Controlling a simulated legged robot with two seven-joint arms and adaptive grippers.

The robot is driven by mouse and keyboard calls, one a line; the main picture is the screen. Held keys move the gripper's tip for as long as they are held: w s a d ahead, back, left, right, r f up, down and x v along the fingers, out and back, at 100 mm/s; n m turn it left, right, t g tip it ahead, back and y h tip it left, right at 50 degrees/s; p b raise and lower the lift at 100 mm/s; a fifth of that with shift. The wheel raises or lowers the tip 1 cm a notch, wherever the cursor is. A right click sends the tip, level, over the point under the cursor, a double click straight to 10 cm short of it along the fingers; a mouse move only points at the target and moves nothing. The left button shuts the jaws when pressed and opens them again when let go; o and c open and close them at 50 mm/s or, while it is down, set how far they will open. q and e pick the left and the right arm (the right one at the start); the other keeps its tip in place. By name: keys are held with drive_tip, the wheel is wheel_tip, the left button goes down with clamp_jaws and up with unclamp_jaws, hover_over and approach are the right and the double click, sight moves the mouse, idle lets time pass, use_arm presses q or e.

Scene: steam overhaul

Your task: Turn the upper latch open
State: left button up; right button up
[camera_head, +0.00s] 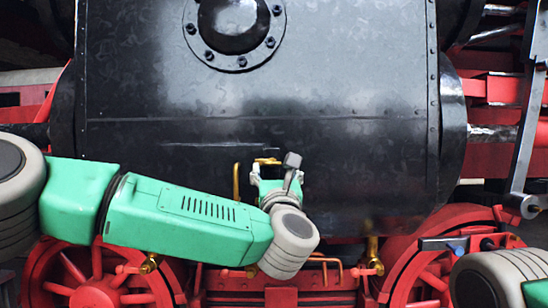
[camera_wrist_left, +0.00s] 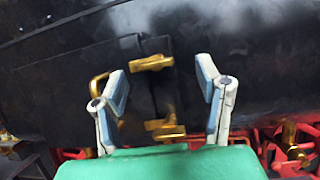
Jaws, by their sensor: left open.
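The upper latch (camera_wrist_left: 152,63) is a small brass piece on a black panel, lying roughly level across a seam. In the head view the upper latch (camera_head: 267,161) shows just above my left gripper (camera_head: 268,178). In the left wrist view my left gripper (camera_wrist_left: 163,84) is open and empty, one finger on each side of the latch, with visible gaps to both. I cannot tell how far the fingertips are from the panel. A lower brass latch (camera_wrist_left: 167,132) sits below, between the fingers.
A brass handle (camera_head: 236,183) stands left of my left gripper, close to the left finger in the wrist view. The black cylinder (camera_head: 340,150) fills the background. Red wheels (camera_head: 95,285) and brass pipes lie below. The panel above the latch is clear.

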sight(274, 165)
use_arm(q)
drive_tip(key=p+x, duration=0.1)
drive_tip(key=x, duration=0.2)
drive_tip(key=shift+w+a+r, duration=0.1)
drive_tip(key=shift+w+r, duration=0.05)
drive_tip(key=shift+w, duration=0.05)
drive_tip(key=shift+w+a, duration=0.15)
drive_tip(key=shift+a, duration=0.4)
use_arm(e)
drive_tip(key=shift+a+r, duration=0.4)
drive_tip(key=shift+r, duration=0.35)
use_arm(q)
drive_tip(key=shift+d, duration=0.25)
drive_tip(key=c, duration=1.1)
drive_tip(key=shift+d, duration=0.15)
drive_tip(key=shift+c, duration=0.6)
use_arm(e)
drive_tip(key=shift+d+f, duration=0.1)
drive_tip(key=shift+d, duration=0.2)
